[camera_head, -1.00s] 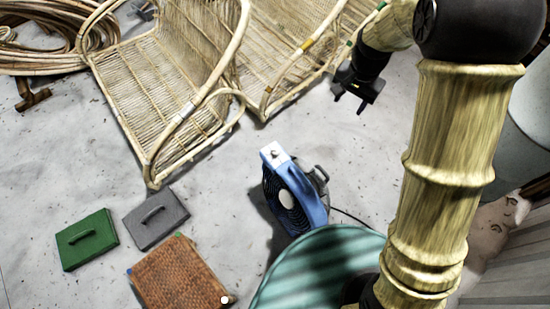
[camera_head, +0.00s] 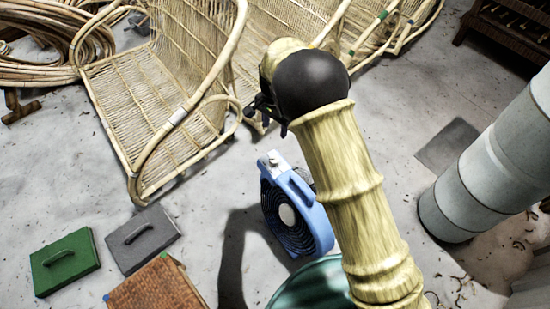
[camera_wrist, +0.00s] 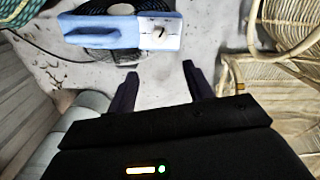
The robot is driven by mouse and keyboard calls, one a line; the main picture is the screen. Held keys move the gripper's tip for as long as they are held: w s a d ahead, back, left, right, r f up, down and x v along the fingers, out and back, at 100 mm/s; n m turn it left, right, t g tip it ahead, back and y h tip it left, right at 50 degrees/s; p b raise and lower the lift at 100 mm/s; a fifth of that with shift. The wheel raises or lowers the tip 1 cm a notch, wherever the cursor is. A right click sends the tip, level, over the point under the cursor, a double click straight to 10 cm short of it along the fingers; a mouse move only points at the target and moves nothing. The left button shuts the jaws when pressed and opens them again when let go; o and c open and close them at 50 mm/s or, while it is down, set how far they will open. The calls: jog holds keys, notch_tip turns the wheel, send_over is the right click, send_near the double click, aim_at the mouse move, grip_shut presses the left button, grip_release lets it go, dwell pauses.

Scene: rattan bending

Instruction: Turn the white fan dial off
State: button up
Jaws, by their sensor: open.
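The blue fan (camera_head: 300,218) stands on the floor below and right of the rattan chair in the head view. Its white dial panel (camera_head: 273,164) is on its top end. In the wrist view the blue fan body (camera_wrist: 98,30) lies at the top, with the white panel at its right end and a small dark dial (camera_wrist: 160,32) on it. My gripper (camera_wrist: 158,75) is open and empty, its two dark fingers apart below the panel in that view. In the head view my gripper (camera_head: 268,112) is mostly hidden behind my arm, just above the fan.
Rattan chairs (camera_head: 160,95) stand behind the fan. A green block (camera_head: 65,262) and a grey block (camera_head: 143,239) with handles lie at the left, near a brown woven mat (camera_head: 158,287). A large pale pipe (camera_head: 490,175) lies at the right.

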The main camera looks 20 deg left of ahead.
aim_at(275, 158)
notch_tip(275, 158, down, 17)
jog(key=b, duration=0.5)
jog(key=shift+f, duration=0.2)
jog(key=c, duration=1)
